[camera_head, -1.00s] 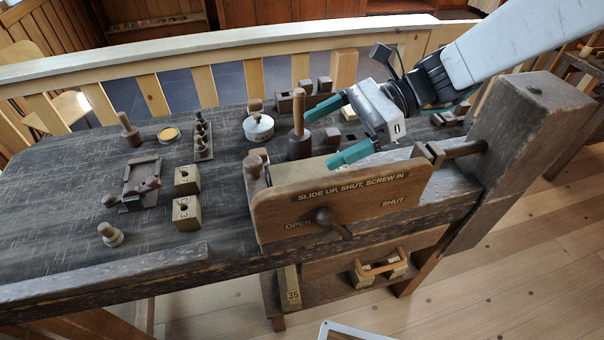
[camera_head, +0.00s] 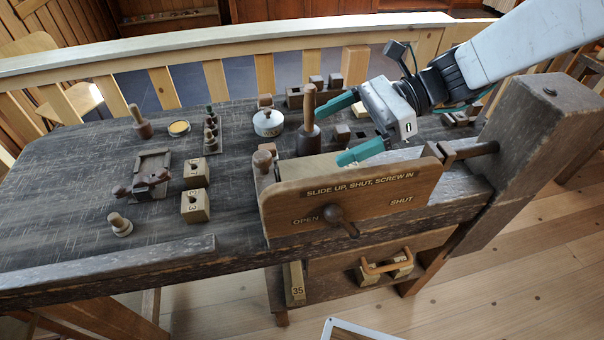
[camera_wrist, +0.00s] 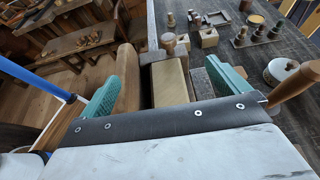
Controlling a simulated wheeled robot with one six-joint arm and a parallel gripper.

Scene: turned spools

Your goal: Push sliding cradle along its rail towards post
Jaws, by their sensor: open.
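A pale wooden block, seemingly the sliding cradle (camera_wrist: 170,84), lies in the slot behind the lettered front board. In the head view the board (camera_head: 372,192) hides most of it. My gripper (camera_head: 346,128) is open above the bench, with its teal fingers pointing left. In the wrist view my gripper (camera_wrist: 165,85) has one finger on each side of the block, apart from it as far as I can tell. The thick wooden post (camera_head: 540,110) stands at the right end, with a dark spindle (camera_head: 474,150) reaching from it towards the board. The rail is largely hidden.
A dark upright-handled tool (camera_head: 309,125) stands close behind the fingers. A white round tin (camera_head: 268,122), numbered blocks (camera_head: 195,206) and a small clamp-like fixture (camera_head: 147,180) stand further left. A knob (camera_head: 336,216) sticks out from the board's front.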

